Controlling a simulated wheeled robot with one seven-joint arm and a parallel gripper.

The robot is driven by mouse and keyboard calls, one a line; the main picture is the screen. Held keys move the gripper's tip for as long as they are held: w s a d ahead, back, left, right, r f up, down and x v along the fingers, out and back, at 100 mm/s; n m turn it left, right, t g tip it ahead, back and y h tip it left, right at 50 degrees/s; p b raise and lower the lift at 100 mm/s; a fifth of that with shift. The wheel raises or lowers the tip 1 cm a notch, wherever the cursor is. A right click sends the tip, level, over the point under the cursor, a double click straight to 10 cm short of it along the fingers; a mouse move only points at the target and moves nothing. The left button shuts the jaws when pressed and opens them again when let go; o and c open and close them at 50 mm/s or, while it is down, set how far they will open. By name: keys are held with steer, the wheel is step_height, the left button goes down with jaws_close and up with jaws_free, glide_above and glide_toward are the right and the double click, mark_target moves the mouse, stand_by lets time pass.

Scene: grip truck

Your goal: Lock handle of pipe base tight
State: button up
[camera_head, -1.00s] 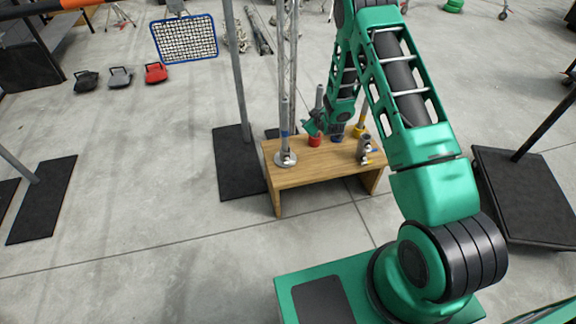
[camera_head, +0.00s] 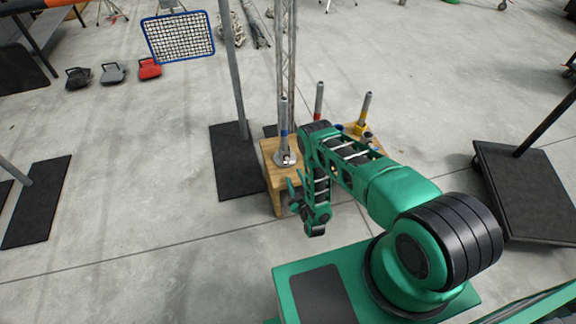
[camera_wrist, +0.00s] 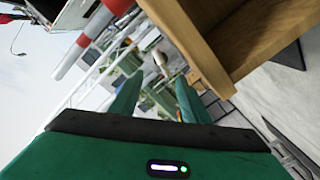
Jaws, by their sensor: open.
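A silver pipe base (camera_head: 285,160) holds an upright grey pipe with a blue band and stands on the left end of the small wooden table (camera_head: 270,173) in the head view. A small fitting shows on its front, too small to read as tight or loose. My gripper (camera_head: 295,184) is low in front of the table's left end, apart from the base. In the wrist view my gripper (camera_wrist: 157,96) has its two green fingers spread with nothing held between them. The wooden table (camera_wrist: 235,40) fills the upper right there. My arm hides much of the tabletop.
A red-banded pipe (camera_head: 319,102) and a yellow pipe base (camera_head: 361,128) stand farther right on the table. A metal truss (camera_head: 288,45) rises behind. A black base plate (camera_head: 236,165) lies left of the table. The floor in front left is clear.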

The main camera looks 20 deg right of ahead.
mark_target(288, 160)
steer(key=w, duration=0.5)
steer(key=w+f, duration=0.1)
steer(key=w, duration=0.2)
steer(key=shift+w+f, duration=0.1)
steer(key=shift+w, duration=0.2)
